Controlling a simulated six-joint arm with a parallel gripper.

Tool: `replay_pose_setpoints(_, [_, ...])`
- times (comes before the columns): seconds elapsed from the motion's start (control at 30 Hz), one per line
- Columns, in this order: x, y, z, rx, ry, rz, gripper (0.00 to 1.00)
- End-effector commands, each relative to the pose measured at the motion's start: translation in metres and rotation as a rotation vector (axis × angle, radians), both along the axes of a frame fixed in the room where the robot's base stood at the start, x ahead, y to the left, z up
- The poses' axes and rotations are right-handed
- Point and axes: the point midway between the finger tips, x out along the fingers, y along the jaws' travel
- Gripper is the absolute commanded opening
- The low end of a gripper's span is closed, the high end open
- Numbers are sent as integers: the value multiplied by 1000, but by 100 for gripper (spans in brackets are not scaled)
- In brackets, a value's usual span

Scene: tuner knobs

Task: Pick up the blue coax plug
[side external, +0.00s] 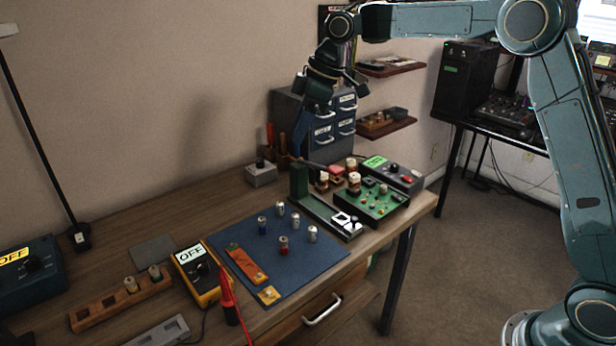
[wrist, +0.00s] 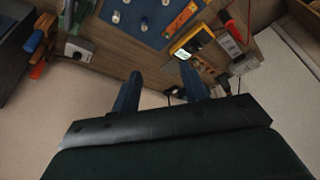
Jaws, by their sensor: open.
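The blue coax plug (side external: 262,225) is a small metal cylinder with a blue band. It stands upright on the blue mat (side external: 225,240), left of the other plugs. In the wrist view a small plug (wrist: 144,24) near the top edge seems to be it, though its band is hard to make out. My gripper (side external: 318,106) is high above the back of the table, in front of the grey drawer cabinet and well away from the plug. In the wrist view my gripper (wrist: 160,72) has its two blue fingers spread, with nothing between them.
Several similar plugs stand near it, including a red-banded one (side external: 283,246). An orange strip (side external: 246,264) lies on the mat. A yellow multimeter (side external: 197,272) is to the left, and a green circuit board (side external: 370,202) to the right. The grey drawer cabinet (side external: 290,110) stands behind.

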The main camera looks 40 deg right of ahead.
Motion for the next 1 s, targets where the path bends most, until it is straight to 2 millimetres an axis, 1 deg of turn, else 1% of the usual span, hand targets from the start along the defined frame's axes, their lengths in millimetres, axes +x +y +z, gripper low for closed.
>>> replay_pose_setpoints(0.03, [10, 0, -11, 1, 5, 27, 44])
replay_pose_setpoints(0.1, [22, 1, -23, 1, 5, 64, 44])
replay_pose_setpoints(0.3, [53, 3, -63, 2, 6, 176, 44])
replay_pose_setpoints(0.5, [75, 4, -108, 5, 7, 285, 44])
replay_pose_setpoints(0.63, [85, 4, -133, 7, 5, 344, 44])
replay_pose_setpoints(0.7, [88, 4, -143, 8, 3, 367, 44])
replay_pose_setpoints(0.8, [90, 5, -151, 8, 2, 390, 44])
replay_pose_setpoints(1.0, [91, 5, -156, 8, 1, 401, 44])
